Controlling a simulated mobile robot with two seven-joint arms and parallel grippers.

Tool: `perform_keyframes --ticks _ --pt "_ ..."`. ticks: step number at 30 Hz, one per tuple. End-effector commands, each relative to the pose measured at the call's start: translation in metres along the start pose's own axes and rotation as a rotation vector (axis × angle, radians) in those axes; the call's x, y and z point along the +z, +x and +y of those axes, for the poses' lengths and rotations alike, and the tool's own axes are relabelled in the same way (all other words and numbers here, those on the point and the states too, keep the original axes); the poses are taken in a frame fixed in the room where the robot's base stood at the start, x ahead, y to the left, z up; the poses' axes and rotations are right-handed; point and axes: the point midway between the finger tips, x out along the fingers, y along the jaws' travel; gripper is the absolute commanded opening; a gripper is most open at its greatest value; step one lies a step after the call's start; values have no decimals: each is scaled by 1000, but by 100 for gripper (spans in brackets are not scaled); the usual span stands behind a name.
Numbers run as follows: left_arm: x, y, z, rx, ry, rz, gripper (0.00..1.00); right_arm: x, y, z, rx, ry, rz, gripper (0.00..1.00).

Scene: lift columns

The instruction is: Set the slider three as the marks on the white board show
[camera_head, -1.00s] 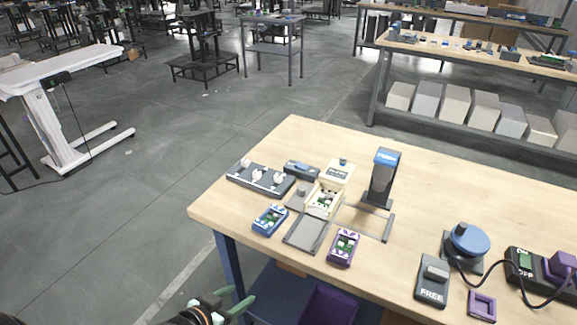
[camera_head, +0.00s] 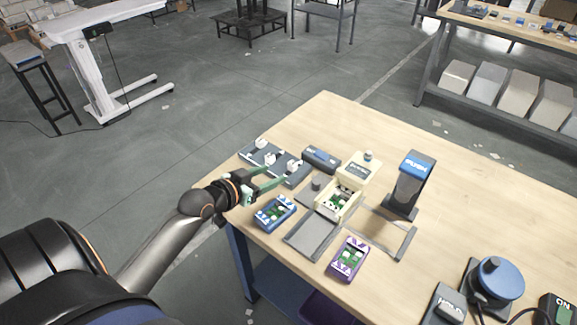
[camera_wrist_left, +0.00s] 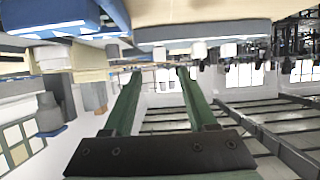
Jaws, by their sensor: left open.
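A dark slider panel (camera_head: 249,154) lies at the near left edge of the table. It carries three white knobs: one (camera_head: 262,143) at its far left, one in the middle (camera_head: 270,159), and one at the right (camera_head: 293,166). I cannot tell which is slider three. My left gripper (camera_head: 275,177) is open and empty, with its green fingers reaching over the panel's near side, close to the right and middle knobs. The left wrist view shows the two fingers apart (camera_wrist_left: 155,75) with nothing between them. I cannot make out a marked white board. My right gripper is out of view.
A blue device (camera_head: 274,213), a purple device (camera_head: 348,259), a grey tray (camera_head: 308,238) and a cream box (camera_head: 339,203) stand close to the right. A dark stand (camera_head: 408,184) and a blue knob (camera_head: 495,279) are farther right. The table's far side is clear.

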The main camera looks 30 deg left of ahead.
Motion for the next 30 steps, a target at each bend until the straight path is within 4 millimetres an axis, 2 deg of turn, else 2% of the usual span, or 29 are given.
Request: perform_keyframes --ticks 6,13,18,26,30 --pt "-1 41 0 0 -3 3 57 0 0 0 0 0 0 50" --pt "0 71 0 0 -1 1 57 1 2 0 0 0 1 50" --pt "0 79 0 0 0 1 57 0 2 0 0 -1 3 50" --pt "0 80 0 0 0 1 57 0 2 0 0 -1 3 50" --pt "0 80 0 0 0 0 45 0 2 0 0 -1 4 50"
